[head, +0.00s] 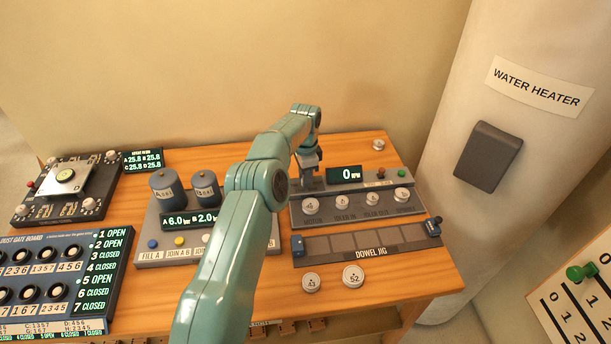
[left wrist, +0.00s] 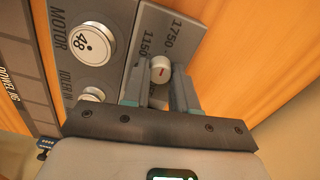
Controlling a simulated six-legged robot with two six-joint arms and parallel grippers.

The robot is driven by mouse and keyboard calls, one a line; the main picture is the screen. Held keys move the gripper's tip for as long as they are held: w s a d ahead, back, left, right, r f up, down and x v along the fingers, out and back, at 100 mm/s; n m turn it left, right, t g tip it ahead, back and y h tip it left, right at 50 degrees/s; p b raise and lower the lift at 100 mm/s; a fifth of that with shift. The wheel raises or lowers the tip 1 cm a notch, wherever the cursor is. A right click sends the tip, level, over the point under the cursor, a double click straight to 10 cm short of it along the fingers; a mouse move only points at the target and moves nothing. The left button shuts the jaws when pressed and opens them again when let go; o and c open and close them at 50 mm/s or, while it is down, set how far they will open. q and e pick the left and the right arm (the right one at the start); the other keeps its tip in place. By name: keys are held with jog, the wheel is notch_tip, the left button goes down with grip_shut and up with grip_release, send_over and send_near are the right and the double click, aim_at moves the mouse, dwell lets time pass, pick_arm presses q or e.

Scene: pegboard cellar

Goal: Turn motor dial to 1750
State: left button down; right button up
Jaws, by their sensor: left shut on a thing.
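The motor dial (left wrist: 161,68) is a small white knob with a red mark, on a grey panel in the left wrist view. Labels 1750 (left wrist: 176,32) and 1150 (left wrist: 150,47) are printed beside it; a further label is mostly hidden by my fingers. My left gripper (head: 307,178) is shut on the dial, one finger on each side. In the head view my gripper hides the dial. The display (head: 344,174) to its right reads 0 RPM. My right gripper is in neither view.
White numbered discs (head: 310,205) sit along the panel front. A dowel jig (head: 365,242) lies before it, with two loose discs (head: 353,276) nearby. A red button (head: 381,172) and a green one (head: 401,172) are right of the display. Two grey tanks (head: 205,186) stand left.

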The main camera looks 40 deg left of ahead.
pick_arm(q)
jog(key=shift+s+d+f, duration=0.1)
jog(key=shift+s+f, duration=0.1)
jog(key=shift+f, duration=0.1)
jog(key=c, duration=0.9)
grip_release()
jog(key=shift+w+r, duration=0.1)
jog(key=shift+r, duration=0.15)
notch_tip(320, 180, up, 7)
jog(key=shift+w+p, duration=0.15)
jog(key=shift+p, duration=0.2)
jog(key=r+p, duration=0.4)
jog(key=shift+a+r, duration=0.2)
jog(key=shift+r, duration=0.15)
